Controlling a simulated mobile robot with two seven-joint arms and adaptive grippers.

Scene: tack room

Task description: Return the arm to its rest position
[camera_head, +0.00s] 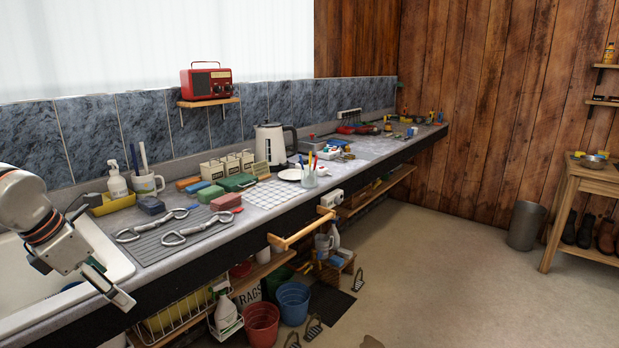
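My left arm comes in from the left edge, with white links and an orange-and-dark ring. Its gripper (112,288) is at the lower left, pointing down and to the right, over the front edge of the sink (20,285) and counter. It is seen nearly side-on, so I cannot tell whether its fingers are open or shut. I see no object in it. My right arm and gripper are not in view.
On the long counter (268,198), bridle bits lie on a grey drying mat (172,243) right of my arm. A mug (147,186), soap bottle (117,181) and kettle (272,144) stand farther back. Buckets (261,324) stand below. The floor at right is mostly clear.

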